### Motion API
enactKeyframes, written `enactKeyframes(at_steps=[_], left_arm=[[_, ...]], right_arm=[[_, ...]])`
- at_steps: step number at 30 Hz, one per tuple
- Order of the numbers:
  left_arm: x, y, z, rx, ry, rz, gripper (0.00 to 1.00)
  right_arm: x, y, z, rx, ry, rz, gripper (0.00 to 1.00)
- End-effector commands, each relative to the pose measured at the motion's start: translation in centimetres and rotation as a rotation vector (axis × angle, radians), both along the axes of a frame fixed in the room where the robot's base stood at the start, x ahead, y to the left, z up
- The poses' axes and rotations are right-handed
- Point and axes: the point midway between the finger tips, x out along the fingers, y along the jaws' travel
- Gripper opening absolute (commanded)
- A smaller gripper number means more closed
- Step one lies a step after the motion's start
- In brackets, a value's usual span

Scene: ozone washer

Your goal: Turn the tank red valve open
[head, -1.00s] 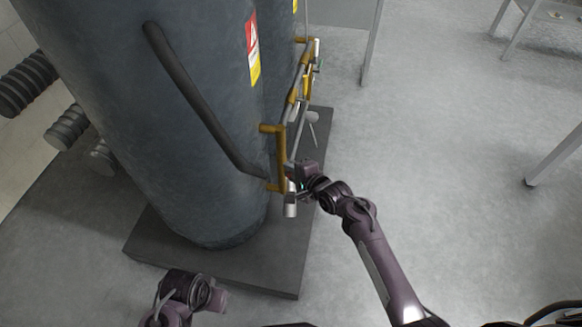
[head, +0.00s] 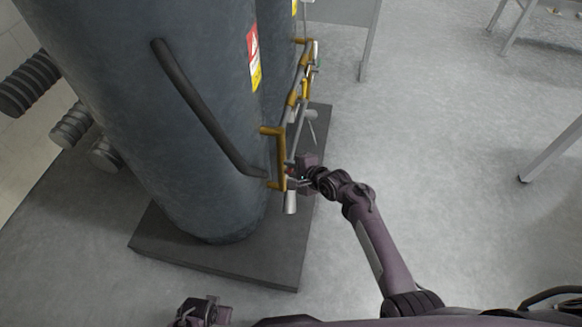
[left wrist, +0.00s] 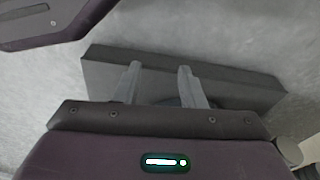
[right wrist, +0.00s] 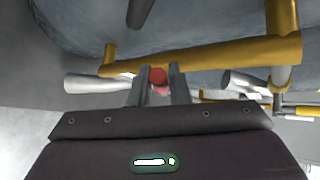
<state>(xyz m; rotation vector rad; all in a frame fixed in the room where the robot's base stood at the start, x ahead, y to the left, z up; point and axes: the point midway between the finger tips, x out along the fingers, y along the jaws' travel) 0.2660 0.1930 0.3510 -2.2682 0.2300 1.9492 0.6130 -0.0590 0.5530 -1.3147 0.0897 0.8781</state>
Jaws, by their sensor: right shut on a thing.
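The red valve (right wrist: 158,78) shows between the fingers of my right gripper (right wrist: 161,80) in the right wrist view, beside a brass pipe. The right gripper is shut on it, and the fingers partly hide it. In the head view my right gripper (head: 297,174) is at the lower end of the brass piping, where a little red shows. The tall dark grey tank (head: 150,120) stands just left of it. My left gripper (left wrist: 158,84) is open and empty in the left wrist view, away from the valve, low at the left in the head view.
Brass pipes (head: 281,150) run along the tank's right side. A dark plinth (head: 215,262) lies under the tank, its edge in front of my arms. A thick grey pipe (head: 205,110) slants down the tank. The floor to the right is clear up to metal table legs (head: 550,152).

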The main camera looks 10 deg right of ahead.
Motion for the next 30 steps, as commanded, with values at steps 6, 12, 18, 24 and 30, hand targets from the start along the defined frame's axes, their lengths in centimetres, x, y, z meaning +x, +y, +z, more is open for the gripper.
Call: enactKeyframes(at_steps=[6, 12, 18, 24, 30], left_arm=[[0.0, 0.0, 0.0, 0.0, 0.0, 0.0, 0.36], [0.0, 0.0, 0.0, 0.0, 0.0, 0.0, 0.36], [0.0, 0.0, 0.0, 0.0, 0.0, -0.001, 0.36], [0.1, 0.0, 0.3, -0.001, -0.007, 0.0, 0.36], [-1.5, 0.9, -2.0, 0.007, -0.008, 0.011, 0.36]], right_arm=[[0.0, 0.0, -0.1, 0.0, 0.001, 0.0, 0.0], [0.0, 0.0, 0.0, 0.0, 0.001, 0.0, 0.33], [0.0, 0.0, 0.0, 0.001, 0.001, -0.001, 0.38], [-0.3, -0.2, 0.3, 0.001, 0.0, -0.001, 0.38], [-1.9, -1.3, 1.5, 0.0, 0.001, -0.001, 0.38]])
